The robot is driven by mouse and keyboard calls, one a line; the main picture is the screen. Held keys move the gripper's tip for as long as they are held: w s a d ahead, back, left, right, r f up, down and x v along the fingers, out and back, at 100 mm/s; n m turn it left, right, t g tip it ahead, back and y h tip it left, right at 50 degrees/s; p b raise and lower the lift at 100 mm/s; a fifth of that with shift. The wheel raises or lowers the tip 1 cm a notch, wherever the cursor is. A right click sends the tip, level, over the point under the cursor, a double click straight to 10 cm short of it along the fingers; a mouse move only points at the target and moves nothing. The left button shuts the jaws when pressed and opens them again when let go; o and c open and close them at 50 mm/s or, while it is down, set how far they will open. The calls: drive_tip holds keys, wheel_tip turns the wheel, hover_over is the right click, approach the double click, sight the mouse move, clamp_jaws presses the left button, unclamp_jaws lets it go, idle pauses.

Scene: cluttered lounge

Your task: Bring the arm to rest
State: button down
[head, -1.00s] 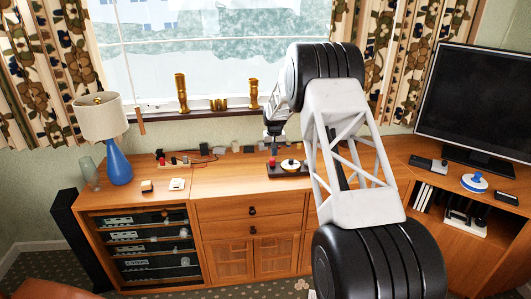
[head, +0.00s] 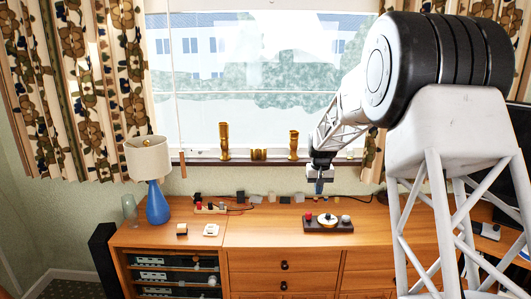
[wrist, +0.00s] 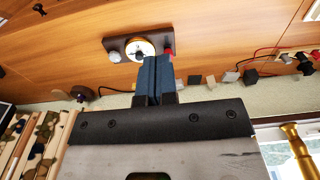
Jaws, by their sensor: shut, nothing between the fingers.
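My gripper (head: 319,187) hangs above the back part of the wooden sideboard (head: 280,236), in front of the window. In the wrist view its two blue fingers (wrist: 154,60) are pressed together, with nothing between them. Below it on the sideboard is a dark board (head: 328,226) with a round white-and-gold dial and a red knob. The board also shows in the wrist view (wrist: 113,44), just beyond the fingertips and partly covered by them. The gripper looks apart from it. My arm fills the right side of the head view.
A blue lamp (head: 157,205) and a glass vase (head: 130,210) stand at the sideboard's left end. Small blocks and a wired device (head: 210,207) lie along the back. Brass ornaments (head: 224,141) stand on the windowsill. The sideboard's front middle is clear. My arm hides most of the television.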

drive_tip(key=s+r, duration=0.4)
drive_tip(key=s, duration=0.6)
drive_tip(key=s+r+t, duration=0.1)
drive_tip(key=s+r, duration=0.4)
drive_tip(key=s, duration=0.5)
drive_tip(key=s+r, duration=0.4)
drive_tip(key=s, duration=0.7)
drive_tip(key=s+f, duration=0.2)
drive_tip(key=s, duration=1.2)
drive_tip(key=s+a+f+t, duration=0.1)
drive_tip(key=s+f, duration=0.1)
drive_tip(key=s, duration=1.2)
drive_tip(key=shift+a+f, duration=0.2)
drive_tip(key=shift+f, duration=0.15)
